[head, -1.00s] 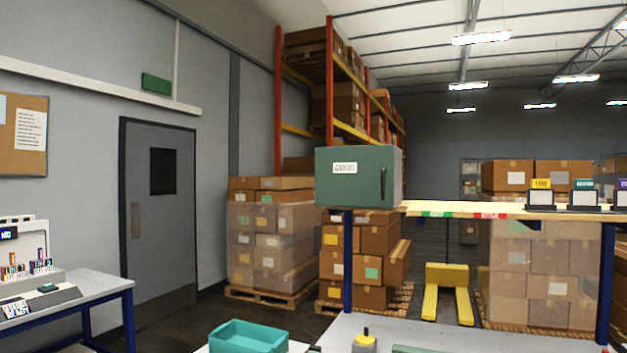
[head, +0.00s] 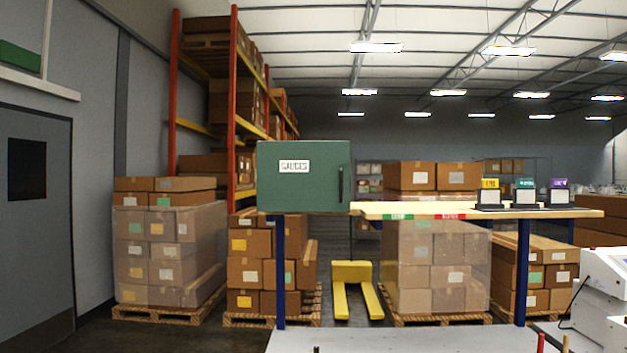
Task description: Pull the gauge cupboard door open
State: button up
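The gauge cupboard (head: 304,190) is a green box with a white label that appears to read "GAUGES". It sits at the left end of a raised wooden shelf, left of the middle of the head view. Its door faces me and looks shut. A dark vertical handle (head: 340,184) is on the door's right side. My gripper is not in view.
The shelf (head: 420,210) runs right from the cupboard on blue posts and carries several small coloured holders (head: 525,192). A pale worktop (head: 400,342) lies below. A white machine (head: 602,290) stands at the right. Stacked boxes and a yellow pallet jack (head: 352,285) are behind.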

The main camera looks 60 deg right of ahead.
aim_at(292, 175)
jog(key=z, duration=0.55)
jog(key=i, duration=0.8)
jog(key=z, duration=0.85)
